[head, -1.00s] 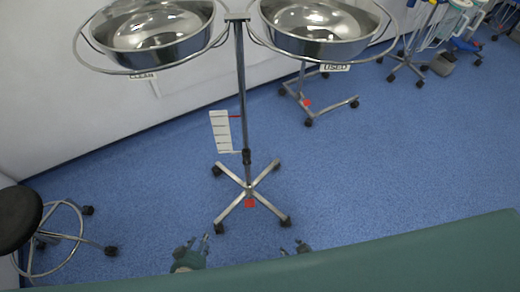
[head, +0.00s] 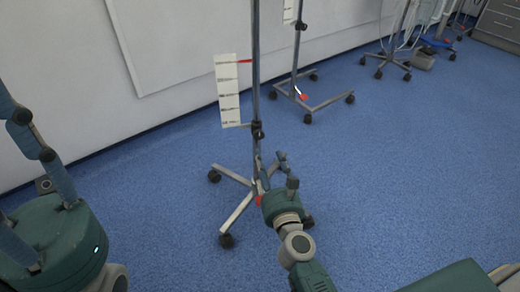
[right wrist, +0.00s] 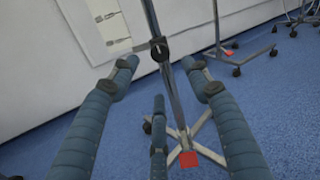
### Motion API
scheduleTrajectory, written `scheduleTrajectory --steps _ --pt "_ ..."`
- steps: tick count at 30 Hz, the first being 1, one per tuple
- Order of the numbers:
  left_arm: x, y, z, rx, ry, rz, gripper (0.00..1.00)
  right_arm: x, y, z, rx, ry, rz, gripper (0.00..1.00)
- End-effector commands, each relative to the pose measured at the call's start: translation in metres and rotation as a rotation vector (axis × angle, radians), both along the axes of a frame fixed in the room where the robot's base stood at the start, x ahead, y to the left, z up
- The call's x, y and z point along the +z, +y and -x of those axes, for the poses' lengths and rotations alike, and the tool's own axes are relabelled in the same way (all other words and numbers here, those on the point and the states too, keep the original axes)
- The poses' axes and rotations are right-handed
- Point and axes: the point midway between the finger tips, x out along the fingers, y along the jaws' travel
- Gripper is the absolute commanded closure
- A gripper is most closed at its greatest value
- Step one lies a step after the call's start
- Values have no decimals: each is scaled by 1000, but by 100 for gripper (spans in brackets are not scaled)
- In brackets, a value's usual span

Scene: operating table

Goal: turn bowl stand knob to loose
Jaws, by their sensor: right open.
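The bowl stand's upright pole (head: 255,60) rises from a wheeled base. Its dark knob (head: 257,130) sits on the pole at the lower end of the white scale card (head: 229,90). My right gripper (head: 270,162) is open, in front of the pole and below the knob in the head view. In the right wrist view the knob (right wrist: 159,49) shows beyond the spread fingers, roughly centred between the upper two and apart from them. My left gripper (head: 50,240) is large at the left edge, its fingertips cut off. The stand's bowls are out of view.
A second wheeled stand (head: 295,60) stands behind to the right, near the white wall. The green table edge (head: 455,280) is at the bottom right. Equipment (head: 425,40) stands at the back right. Blue floor right of the stand is clear.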

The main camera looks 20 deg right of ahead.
Motion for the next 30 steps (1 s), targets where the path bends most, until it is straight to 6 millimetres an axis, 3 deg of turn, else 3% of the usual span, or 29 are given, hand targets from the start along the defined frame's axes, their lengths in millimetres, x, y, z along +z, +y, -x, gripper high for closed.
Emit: scheduleTrajectory --steps 16,21,30 --pt "1 0 1 0 -10 0 60 1 -8 -90 -1 -2 -2 52" --pt "3 -1 1 1 -19 -1 60 1 -9 -103 -1 -1 -1 52" --pt "3 -1 0 1 -16 -3 60 1 -9 -105 0 0 0 52"
